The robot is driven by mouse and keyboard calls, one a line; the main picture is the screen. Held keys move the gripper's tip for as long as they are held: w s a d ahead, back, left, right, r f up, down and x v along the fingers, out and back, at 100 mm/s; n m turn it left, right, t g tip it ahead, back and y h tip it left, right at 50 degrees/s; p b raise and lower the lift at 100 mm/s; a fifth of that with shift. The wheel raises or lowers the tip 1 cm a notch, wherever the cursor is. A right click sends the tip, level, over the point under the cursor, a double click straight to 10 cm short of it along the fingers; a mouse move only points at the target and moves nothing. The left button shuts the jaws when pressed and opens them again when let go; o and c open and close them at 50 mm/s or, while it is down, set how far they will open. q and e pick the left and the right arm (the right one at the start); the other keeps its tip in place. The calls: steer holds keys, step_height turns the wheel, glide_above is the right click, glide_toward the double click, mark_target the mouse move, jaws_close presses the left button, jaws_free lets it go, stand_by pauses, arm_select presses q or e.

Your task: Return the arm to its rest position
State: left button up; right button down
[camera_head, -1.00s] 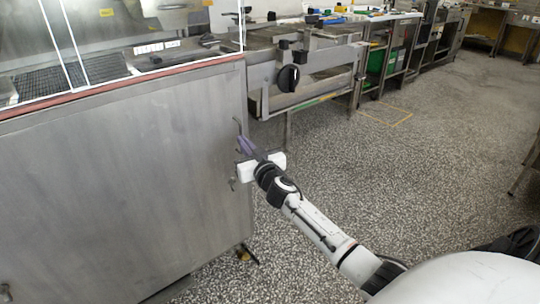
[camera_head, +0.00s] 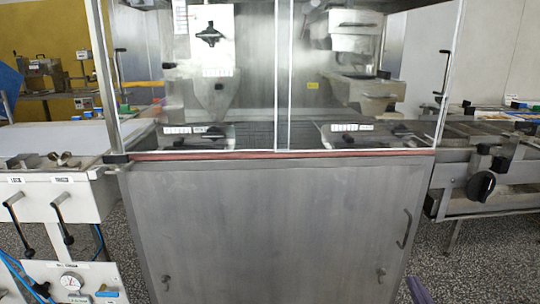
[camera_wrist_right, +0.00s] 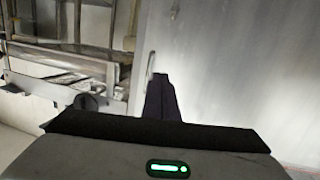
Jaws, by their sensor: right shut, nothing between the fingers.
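My right gripper (camera_head: 418,290) shows only as a dark purple fingertip at the bottom edge of the head view, right of the middle. The rest of the right arm is out of that view. In the right wrist view the gripper fingers (camera_wrist_right: 161,98) are dark, together and empty. They point toward the grey metal cabinet (camera_wrist_right: 235,70), with its door handle (camera_wrist_right: 150,68) just beyond. I cannot tell the exact gap. My left gripper is not in view.
The steel cabinet (camera_head: 270,230) with glass doors (camera_head: 285,75) stands ahead. A conveyor frame with a black knob (camera_head: 481,186) is at the right. A white panel with levers (camera_head: 60,205) and a gauge (camera_head: 71,282) is at the left. Speckled floor (camera_head: 440,275) shows lower right.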

steer(key=s+a+f+n+g+y+p, duration=0.2)
steer(key=s+a+f+g+y+p, duration=0.1)
steer(key=s+a, duration=0.9)
steer(key=s+a+f+n+g+y+p, duration=0.2)
steer(key=s+a+f+g+y+p, duration=0.1)
steer(key=s+a, duration=0.9)
step_height(320, 180, down, 3)
steer(key=shift+s+a+r+g+p, duration=0.1)
steer(key=shift+s+a+g+p, duration=0.1)
steer(key=shift+s+g+p, duration=0.8)
steer(key=shift+s, duration=0.25)
steer(key=c, duration=2.5)
jaws_free()
